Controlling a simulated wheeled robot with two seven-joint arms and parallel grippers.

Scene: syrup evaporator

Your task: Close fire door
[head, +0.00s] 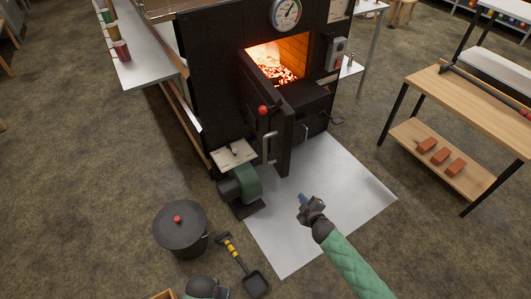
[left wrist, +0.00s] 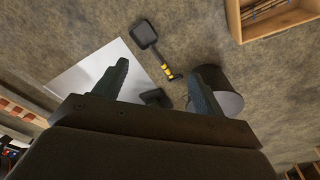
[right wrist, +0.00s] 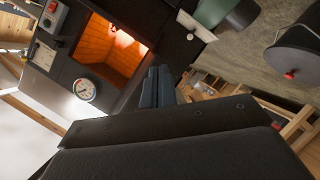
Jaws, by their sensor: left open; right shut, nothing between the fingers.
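The black fire door (head: 270,110) of the evaporator (head: 213,70) stands open, swung out toward me. It has a red knob (head: 263,110) and a metal handle (head: 269,147). The firebox opening (head: 278,62) shows glowing coals and orange brick; it also appears in the right wrist view (right wrist: 110,45). My right gripper (head: 305,202) is shut and empty, in front of the door and apart from it, over the metal floor sheet. My left gripper (left wrist: 157,90) is open and empty; in the head view only part of the left arm shows at the bottom edge.
A grey-green blower (head: 242,187) stands left of the door. A lidded black bucket (head: 181,230) and a small shovel (head: 243,265) are on the floor at lower left. A wooden bench (head: 480,105) with bricks below is at right. The metal floor sheet (head: 345,190) is mostly clear.

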